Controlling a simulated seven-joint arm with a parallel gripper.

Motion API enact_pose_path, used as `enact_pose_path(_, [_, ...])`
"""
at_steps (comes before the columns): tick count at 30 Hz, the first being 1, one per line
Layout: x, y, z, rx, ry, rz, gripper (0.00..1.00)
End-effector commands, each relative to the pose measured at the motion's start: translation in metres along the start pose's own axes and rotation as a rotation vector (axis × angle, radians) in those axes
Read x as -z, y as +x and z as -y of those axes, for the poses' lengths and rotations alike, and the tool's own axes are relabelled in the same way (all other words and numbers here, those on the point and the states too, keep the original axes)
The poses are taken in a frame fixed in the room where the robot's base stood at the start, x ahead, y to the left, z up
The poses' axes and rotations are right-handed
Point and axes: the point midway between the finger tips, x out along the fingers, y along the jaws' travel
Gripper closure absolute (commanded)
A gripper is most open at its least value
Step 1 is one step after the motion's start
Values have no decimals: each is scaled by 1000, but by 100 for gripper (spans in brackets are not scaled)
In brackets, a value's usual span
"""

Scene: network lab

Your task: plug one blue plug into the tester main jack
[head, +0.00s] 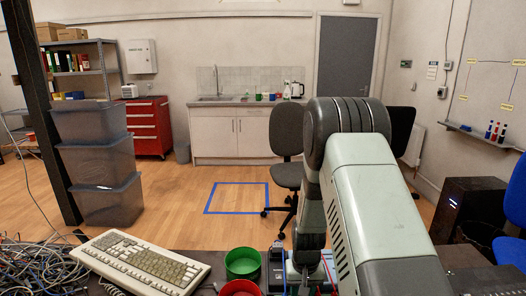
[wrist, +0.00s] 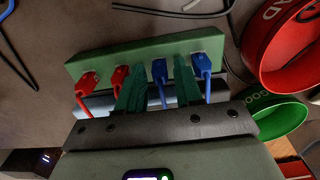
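In the wrist view a green block (wrist: 145,54) holds a row of plugs: two red plugs (wrist: 88,79) on the left and two blue ones on the right. My gripper (wrist: 155,72) has its two dark green fingers apart, one on each side of the inner blue plug (wrist: 159,68). Gaps show between this plug and the fingers, and its blue cord runs back between them. The outer blue plug (wrist: 202,62) sits just right of the right finger. In the head view my arm hides the gripper and the plugs. I cannot make out the tester main jack.
A red bowl (wrist: 288,45) and a green bowl (wrist: 281,118) stand right of the block; the head view shows them at the front edge. A keyboard (head: 142,262) and tangled cables (head: 35,262) lie to the left. Loose black cables (wrist: 170,10) lie behind the block.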

Motion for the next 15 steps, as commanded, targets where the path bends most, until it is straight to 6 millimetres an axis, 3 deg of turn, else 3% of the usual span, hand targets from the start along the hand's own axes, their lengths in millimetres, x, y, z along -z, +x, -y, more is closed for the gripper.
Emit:
enact_pose_path(1, [0,0,0,0,0,0,73])
enact_pose_path(6, [0,0,0,0,0,0,99])
enact_pose_path(15, [0,0,0,0,0,0,100])
